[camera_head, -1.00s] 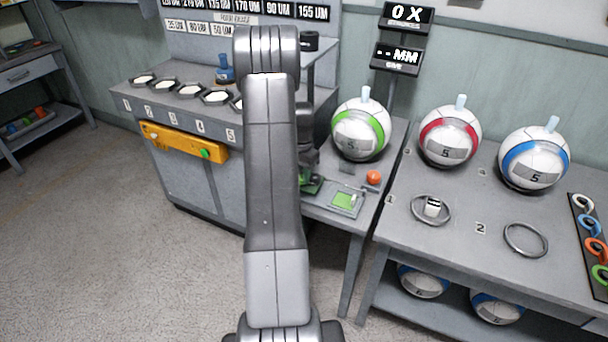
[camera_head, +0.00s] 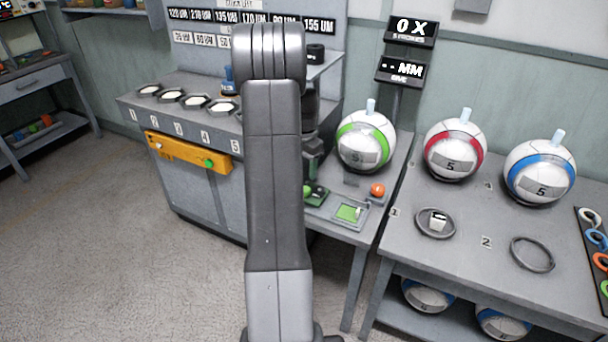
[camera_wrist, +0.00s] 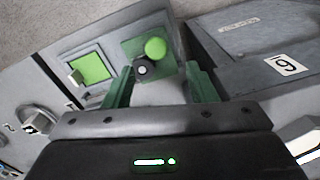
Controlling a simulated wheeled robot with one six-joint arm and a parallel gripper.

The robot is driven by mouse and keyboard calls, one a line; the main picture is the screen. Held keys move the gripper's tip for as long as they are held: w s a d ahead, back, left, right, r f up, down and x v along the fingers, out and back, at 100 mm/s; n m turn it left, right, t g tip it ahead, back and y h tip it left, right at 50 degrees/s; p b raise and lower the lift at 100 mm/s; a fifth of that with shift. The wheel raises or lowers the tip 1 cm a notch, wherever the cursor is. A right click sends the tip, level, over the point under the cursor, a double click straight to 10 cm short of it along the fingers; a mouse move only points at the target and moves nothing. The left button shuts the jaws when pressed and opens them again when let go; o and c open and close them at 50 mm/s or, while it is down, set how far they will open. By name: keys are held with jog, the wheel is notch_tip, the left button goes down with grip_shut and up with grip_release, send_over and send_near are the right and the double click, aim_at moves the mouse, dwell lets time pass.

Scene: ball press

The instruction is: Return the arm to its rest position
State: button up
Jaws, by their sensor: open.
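My arm stands upright in the middle of the head view, in front of the ball press bench, and hides part of it. My gripper (camera_wrist: 160,80) shows in the wrist view with its two green fingers apart and nothing seen between them. Past the fingertips lies a green plate with a round green knob (camera_wrist: 155,49) and a small dark round part. A bright green square pad (camera_wrist: 90,67) lies to the left of it. In the head view the gripper is largely hidden behind my arm, above the small bench.
A white ball with a green band (camera_head: 366,140) and an orange knob (camera_head: 377,190) are on the small bench. Balls with red (camera_head: 454,150) and blue (camera_head: 540,171) bands stand on the right table, behind two rings (camera_head: 533,254). An orange panel (camera_head: 188,152) fronts the left cabinet.

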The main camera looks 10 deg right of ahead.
dwell(0.3)
notch_tip(320, 180, down, 8)
jog(key=shift+s+d+r, duration=0.1)
jog(key=shift+r, duration=0.1)
jog(key=shift+s+d, duration=0.3)
jog(key=shift+d, duration=0.15)
